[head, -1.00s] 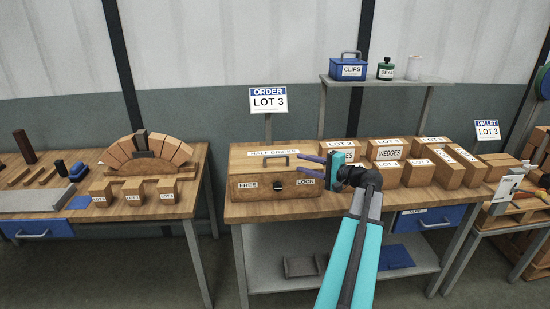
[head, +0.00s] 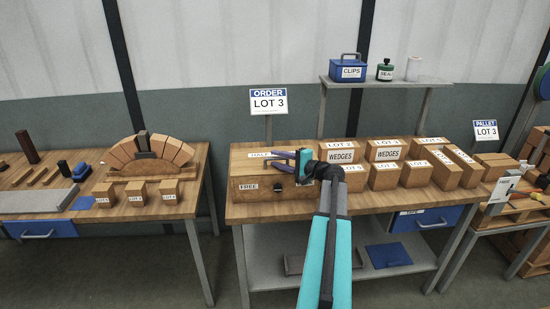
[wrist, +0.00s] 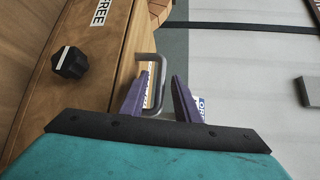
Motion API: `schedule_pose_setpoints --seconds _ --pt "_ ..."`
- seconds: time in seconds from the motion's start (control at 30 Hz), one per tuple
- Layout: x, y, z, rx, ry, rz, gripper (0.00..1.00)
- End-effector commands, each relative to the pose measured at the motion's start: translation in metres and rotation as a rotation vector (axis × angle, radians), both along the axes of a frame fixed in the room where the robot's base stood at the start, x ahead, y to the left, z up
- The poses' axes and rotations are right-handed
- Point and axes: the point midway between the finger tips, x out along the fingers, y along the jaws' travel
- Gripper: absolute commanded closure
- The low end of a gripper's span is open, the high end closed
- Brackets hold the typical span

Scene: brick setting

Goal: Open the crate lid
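The wooden crate (head: 262,193) stands closed on the middle bench, its lid (head: 240,168) down. A grey bar handle (wrist: 159,72) rises from the lid. The crate's front has a black knob (wrist: 70,62) with a white mark and a FREE label (wrist: 99,12); the LOCK label is hidden behind my gripper in the head view. My gripper (head: 277,160) is over the lid from the right. In the wrist view my gripper (wrist: 160,82) is open, its purple fingers apart with part of the handle between them. I cannot tell whether they touch it.
Several labelled cartons (head: 385,176) fill the bench to the right of the crate. An order sign (head: 268,101) stands behind. A shelf (head: 390,83) with a blue clips box (head: 347,69) is above. The left bench (head: 100,212) holds a brick arch.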

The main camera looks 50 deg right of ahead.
Motion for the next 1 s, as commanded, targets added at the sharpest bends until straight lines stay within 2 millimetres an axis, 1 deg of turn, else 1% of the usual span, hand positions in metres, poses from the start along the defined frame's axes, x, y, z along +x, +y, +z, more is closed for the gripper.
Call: schedule_pose_setpoints --seconds 0.03,0.13,0.47,0.57,0.63,0.67,0.8,0.83,0.87,0.9,1.0 --pt "0.005 0.0 0.001 0.0 0.0 0.001 0.71" --pt "0.009 0.001 0.0 0.0 0.0 0.002 0.71" --pt "0.01 0.001 -0.001 0.0 0.0 0.001 0.71" --pt "0.01 0.001 -0.001 0.0 0.0 0.001 0.86" --pt "0.01 0.001 -0.001 0.0 0.0 0.001 0.98" --pt "0.01 0.001 -0.001 0.0 0.0 0.001 1.0" --pt "0.01 0.001 -0.001 0.0 0.0 0.001 1.0" --pt "0.009 0.016 -0.001 0.0 0.0 0.004 1.0" --pt "0.01 0.009 -0.001 0.0 0.0 0.002 1.0" --pt "0.01 0.006 -0.001 0.001 0.001 0.002 1.0" --pt "0.01 0.003 0.0 0.003 0.003 0.003 1.0"
